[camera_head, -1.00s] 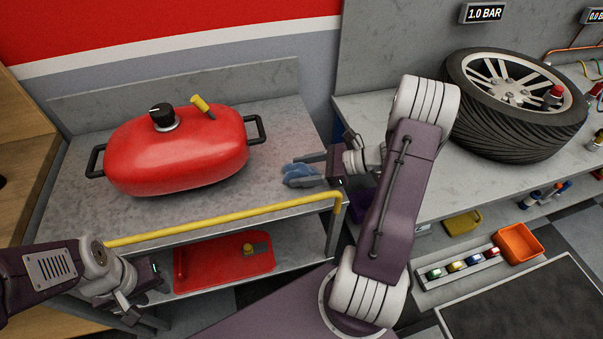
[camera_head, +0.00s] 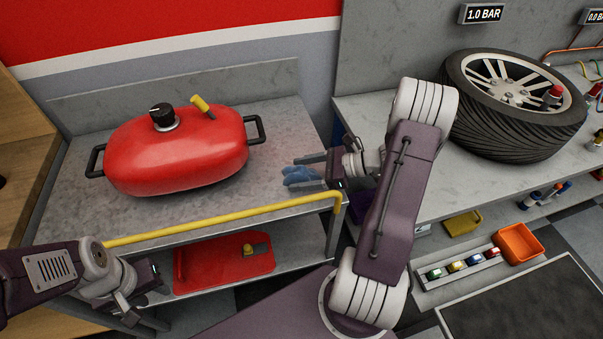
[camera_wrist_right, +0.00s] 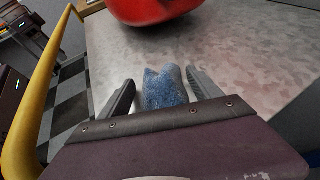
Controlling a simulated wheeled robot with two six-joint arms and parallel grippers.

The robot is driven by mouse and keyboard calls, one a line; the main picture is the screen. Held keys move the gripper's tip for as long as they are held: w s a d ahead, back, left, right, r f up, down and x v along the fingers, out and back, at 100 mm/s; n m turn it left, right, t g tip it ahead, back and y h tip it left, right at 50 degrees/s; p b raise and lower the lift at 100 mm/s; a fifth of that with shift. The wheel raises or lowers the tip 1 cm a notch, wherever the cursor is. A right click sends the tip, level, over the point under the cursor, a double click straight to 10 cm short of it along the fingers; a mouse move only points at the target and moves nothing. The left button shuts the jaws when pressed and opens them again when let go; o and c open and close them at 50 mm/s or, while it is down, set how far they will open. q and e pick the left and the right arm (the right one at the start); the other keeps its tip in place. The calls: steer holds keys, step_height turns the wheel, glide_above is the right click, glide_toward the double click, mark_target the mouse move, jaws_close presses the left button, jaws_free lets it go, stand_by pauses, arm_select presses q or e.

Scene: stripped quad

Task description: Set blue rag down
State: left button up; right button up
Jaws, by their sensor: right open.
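The blue rag (camera_head: 299,175) lies crumpled on the grey bench top (camera_head: 272,146), to the right of the red tank. In the right wrist view the blue rag (camera_wrist_right: 165,88) sits between the two fingers, with a gap on each side. My right gripper (camera_head: 304,172) is open around it; the right wrist view also shows the open gripper (camera_wrist_right: 160,92). My left gripper (camera_head: 150,300) is at the lower left, in front of the bench and away from the rag; its fingers are too unclear to tell their state.
The red tank (camera_head: 175,152) with black handles stands left of the rag. A yellow rail (camera_head: 220,217) runs along the bench's front edge. A red lid-like piece (camera_head: 215,268) lies on the lower shelf. A wheel (camera_head: 515,105) rests on the right bench.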

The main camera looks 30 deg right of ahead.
steer(key=p+v, duration=0.1)
steer(key=v, duration=1.1)
steer(key=shift+d, duration=0.1)
